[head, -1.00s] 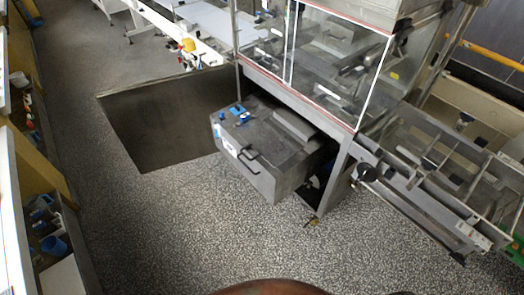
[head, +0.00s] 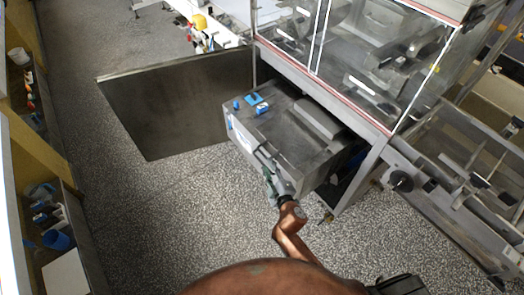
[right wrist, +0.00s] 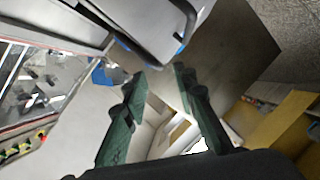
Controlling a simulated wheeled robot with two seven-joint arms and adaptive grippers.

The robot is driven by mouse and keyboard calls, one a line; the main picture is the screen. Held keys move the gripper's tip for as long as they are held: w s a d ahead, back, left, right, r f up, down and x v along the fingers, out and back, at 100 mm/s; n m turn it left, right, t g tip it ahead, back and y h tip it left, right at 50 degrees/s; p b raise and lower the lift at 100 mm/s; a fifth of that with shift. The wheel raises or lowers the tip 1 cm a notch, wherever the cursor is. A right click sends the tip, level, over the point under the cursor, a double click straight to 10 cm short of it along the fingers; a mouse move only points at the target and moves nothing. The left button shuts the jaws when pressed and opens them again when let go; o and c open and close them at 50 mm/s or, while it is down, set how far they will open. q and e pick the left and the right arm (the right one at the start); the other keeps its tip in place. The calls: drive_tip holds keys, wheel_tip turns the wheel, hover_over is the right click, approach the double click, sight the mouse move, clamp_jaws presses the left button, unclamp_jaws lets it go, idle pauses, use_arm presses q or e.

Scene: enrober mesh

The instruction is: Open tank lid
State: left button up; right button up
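The tank is a grey metal box (head: 312,165) under the glass-walled machine in the head view. Its flat grey lid (head: 285,122) looks closed. Small blue parts (head: 257,107) lie on the lid's far left corner. My right gripper (head: 264,165) is at the tank's front face, over the place of the dark handle, which it mostly hides. In the right wrist view my right gripper (right wrist: 160,78) has its two dark green fingers apart, with nothing seen between them. I cannot tell whether it touches the handle. My left gripper is not in view.
The glass-walled machine (head: 375,60) stands over the tank's back, with a steel leg (head: 360,178) close at its right. A dark rectangular panel or pit (head: 180,105) lies left. Shelves (head: 50,190) line the left edge. Speckled floor in front is free.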

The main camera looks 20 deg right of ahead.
sight(264, 154)
drive_tip(key=x, duration=0.3)
drive_tip(key=shift+w+d+r+b, duration=0.15)
drive_tip(key=shift+r+b, duration=0.1)
drive_tip(key=shift+b, duration=0.15)
drive_tip(key=x, duration=0.3)
drive_tip(key=shift+w+f+b, duration=0.15)
drive_tip(key=shift+w+b, duration=0.05)
drive_tip(key=shift+b, duration=0.15)
drive_tip(key=shift+w, duration=0.45)
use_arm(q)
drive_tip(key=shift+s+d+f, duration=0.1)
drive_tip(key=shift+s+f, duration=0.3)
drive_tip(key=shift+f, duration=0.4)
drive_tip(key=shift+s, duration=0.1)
use_arm(e)
drive_tip(key=c, duration=0.5)
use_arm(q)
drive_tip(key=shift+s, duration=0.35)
use_arm(e)
drive_tip(key=shift+f, duration=0.1)
clamp_jaws()
